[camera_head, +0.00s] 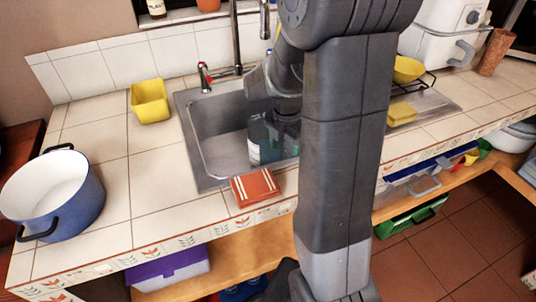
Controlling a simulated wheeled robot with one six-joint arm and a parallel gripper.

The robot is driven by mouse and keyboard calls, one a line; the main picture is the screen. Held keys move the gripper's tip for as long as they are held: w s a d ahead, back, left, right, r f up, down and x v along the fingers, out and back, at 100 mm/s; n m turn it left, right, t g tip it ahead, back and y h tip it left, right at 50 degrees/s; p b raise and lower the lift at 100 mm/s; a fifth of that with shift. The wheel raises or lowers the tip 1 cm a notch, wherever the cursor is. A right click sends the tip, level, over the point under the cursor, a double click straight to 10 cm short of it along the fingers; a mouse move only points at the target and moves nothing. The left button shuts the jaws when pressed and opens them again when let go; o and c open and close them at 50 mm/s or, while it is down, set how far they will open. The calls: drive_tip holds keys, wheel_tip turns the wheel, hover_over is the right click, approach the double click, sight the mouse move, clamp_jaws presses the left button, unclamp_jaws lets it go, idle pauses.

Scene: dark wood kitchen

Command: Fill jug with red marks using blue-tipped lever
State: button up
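A see-through teal-tinted container (262,141), likely the jug, is in the right part of the sink (216,150). Pale marks show on its left side; I cannot make out red marks. My gripper (287,121) is down over the sink at the container's upper right. My arm hides much of it, so I cannot tell whether its fingers hold the container. The tap (237,45) stands behind the sink, with a red-tipped lever (204,76) at its left. The blue-tipped lever is not clearly visible; my arm covers that side.
A blue pot (82,205) stands on the counter at left. A yellow container (150,101) is left of the sink, and a red-brown cloth (254,188) lies at its front edge. A yellow sponge (402,114) and bowl (407,70) are at right. The counter between pot and sink is clear.

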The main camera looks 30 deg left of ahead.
wheel_tip(320, 180, down, 2)
drive_tip(key=shift+f, duration=0.1)
clamp_jaws()
drive_tip(key=shift+r, duration=0.2)
idle(0.3)
